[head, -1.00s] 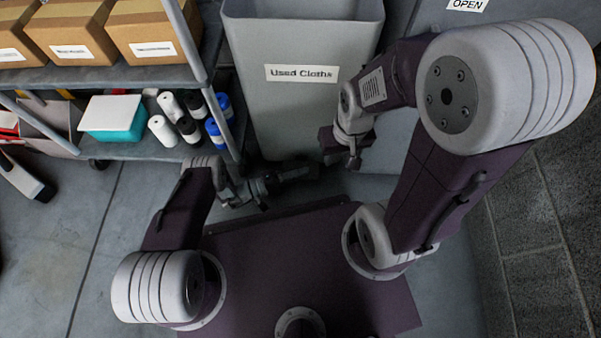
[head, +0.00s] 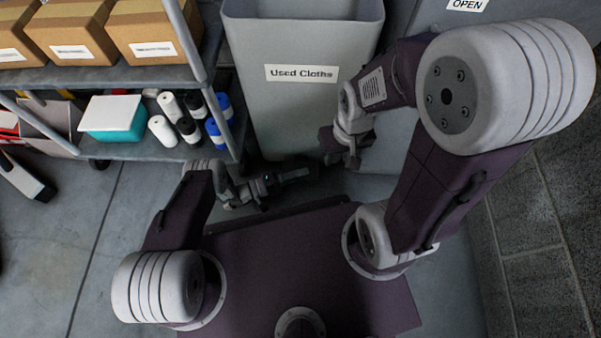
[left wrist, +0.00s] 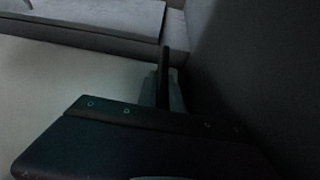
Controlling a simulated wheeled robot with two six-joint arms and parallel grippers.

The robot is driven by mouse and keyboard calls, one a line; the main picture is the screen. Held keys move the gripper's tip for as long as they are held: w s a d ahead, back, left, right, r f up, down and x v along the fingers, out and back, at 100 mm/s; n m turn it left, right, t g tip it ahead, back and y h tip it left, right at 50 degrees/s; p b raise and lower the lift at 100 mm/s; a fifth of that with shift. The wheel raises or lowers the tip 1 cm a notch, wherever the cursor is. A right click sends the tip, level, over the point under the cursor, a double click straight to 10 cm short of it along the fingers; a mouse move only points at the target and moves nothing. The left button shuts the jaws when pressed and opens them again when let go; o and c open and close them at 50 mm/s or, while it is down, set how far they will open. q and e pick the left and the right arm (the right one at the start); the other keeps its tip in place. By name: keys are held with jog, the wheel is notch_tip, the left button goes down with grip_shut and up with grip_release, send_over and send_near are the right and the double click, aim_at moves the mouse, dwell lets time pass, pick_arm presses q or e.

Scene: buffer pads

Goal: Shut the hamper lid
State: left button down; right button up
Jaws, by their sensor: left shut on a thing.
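The hamper (head: 296,108) is a tall grey bin labelled "Used Cloths" at the top middle of the head view. Its upper opening shows at the picture's top edge; I cannot make out a lid there. My left gripper (head: 308,171) is low by the front foot of the hamper, in shadow. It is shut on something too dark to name. In the left wrist view its dark body and a thin upright finger (left wrist: 165,78) show beside a dark wall. My right gripper (head: 350,160) hangs in front of the hamper's lower right side, its fingers too small to judge.
A shelf rack (head: 150,76) with cardboard boxes (head: 68,52), bottles and a teal tub (head: 112,118) stands left of the hamper, close to my left arm. A grey cabinet-like body with an "OPEN" label (head: 467,5) is at right.

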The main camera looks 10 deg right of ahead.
pick_arm(q)
jog(key=shift+f+m, duration=0.3)
jog(key=shift+m, duration=0.1)
jog(key=c, duration=1.5)
grip_release()
jog(key=shift+a+r, duration=0.1)
jog(key=shift+a, duration=0.25)
jog(key=a, duration=0.2)
jog(key=a+p, duration=0.1)
jog(key=a, duration=0.2)
jog(key=a+p, duration=0.1)
jog(key=a, duration=0.1)
jog(key=shift+s+a+f, duration=0.2)
jog(key=shift+s+a, duration=0.1)
jog(key=shift+s, duration=0.1)
jog(key=shift+s+a+f+p, duration=0.1)
jog(key=shift+a+p, duration=0.2)
jog(key=shift+a, duration=0.1)
